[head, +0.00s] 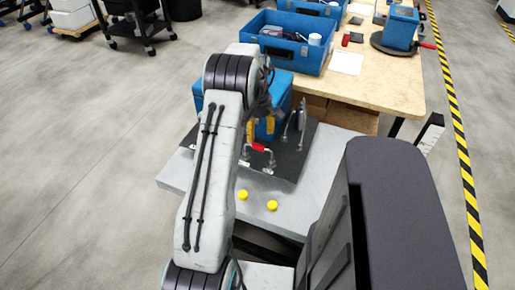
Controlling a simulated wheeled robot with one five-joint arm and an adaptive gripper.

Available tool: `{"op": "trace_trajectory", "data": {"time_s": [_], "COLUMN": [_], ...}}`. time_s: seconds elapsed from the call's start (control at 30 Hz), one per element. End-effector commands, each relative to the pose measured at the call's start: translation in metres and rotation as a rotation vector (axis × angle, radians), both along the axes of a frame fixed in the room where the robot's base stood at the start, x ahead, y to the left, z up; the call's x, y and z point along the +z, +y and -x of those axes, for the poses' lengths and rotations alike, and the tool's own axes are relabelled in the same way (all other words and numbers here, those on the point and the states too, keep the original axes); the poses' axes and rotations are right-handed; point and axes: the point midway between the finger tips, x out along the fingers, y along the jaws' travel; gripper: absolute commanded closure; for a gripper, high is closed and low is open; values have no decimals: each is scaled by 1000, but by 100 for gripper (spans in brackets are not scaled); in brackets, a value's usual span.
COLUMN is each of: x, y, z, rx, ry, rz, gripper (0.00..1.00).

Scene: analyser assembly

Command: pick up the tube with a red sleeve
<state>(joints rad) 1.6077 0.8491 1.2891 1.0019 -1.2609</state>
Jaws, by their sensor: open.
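A small part with a red sleeve (258,147) lies on the dark mat (288,164), just right of my arm and in front of the blue box. Thin, bent, silvery metal pieces (268,160) are close to it; I cannot tell which of them join it. My raised arm covers the area left of the red sleeve. The far end of my arm is dark and mostly hidden behind the elbow, and I cannot make out the gripper's fingers.
A blue box (281,90) with yellow parts stands behind the red sleeve. Two yellow caps (257,200) sit on the pale bench's near part. An upright metal piece (302,116) stands right of the sleeve. A wooden table (385,88) behind holds blue bins.

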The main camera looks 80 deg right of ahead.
Motion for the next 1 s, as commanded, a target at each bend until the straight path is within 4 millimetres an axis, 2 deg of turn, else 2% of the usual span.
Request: {"op": "trace_trajectory", "data": {"time_s": [0.27,0.57,0.8,1.0], "x": [-7,-30,-59,-72], "y": [1,1,0,0], "z": [0,0,1,1], "rx": [109,110,109,109], "ry": [0,0,0,0], "rz": [-4,-4,-4,-2], "gripper": [42,42,42,42]}}
